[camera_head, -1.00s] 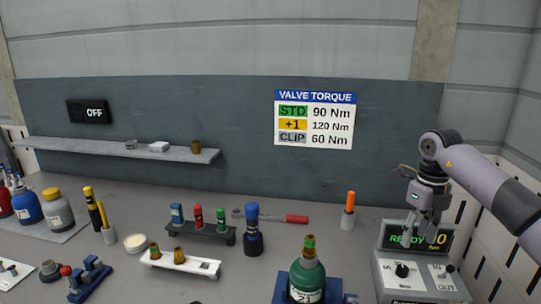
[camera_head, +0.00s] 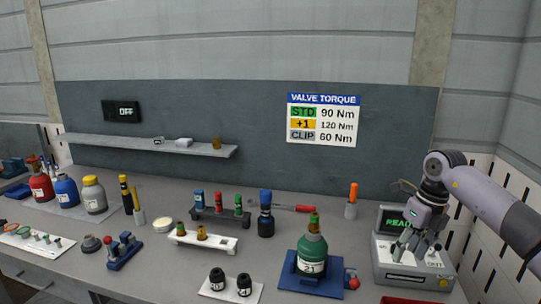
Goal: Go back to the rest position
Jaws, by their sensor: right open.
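My right gripper (camera_head: 418,243) is in the head view at the right. Its fingers are apart and empty, pointing down in front of the grey control box (camera_head: 385,270) with the green READY display (camera_head: 393,222), which it partly hides. I cannot tell whether it touches the box. My right arm comes in from the right edge. My left gripper is not in view. A green cylinder (camera_head: 312,250) labelled 21 stands upright in a blue stand (camera_head: 293,276), left of the right gripper.
A dark rack (camera_head: 222,217) and a white rack (camera_head: 205,241) hold small valves. Two black parts sit on a white plate (camera_head: 231,291) near the front. Red, blue and grey bottles stand at the left. A shelf (camera_head: 110,142) runs along the back panel.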

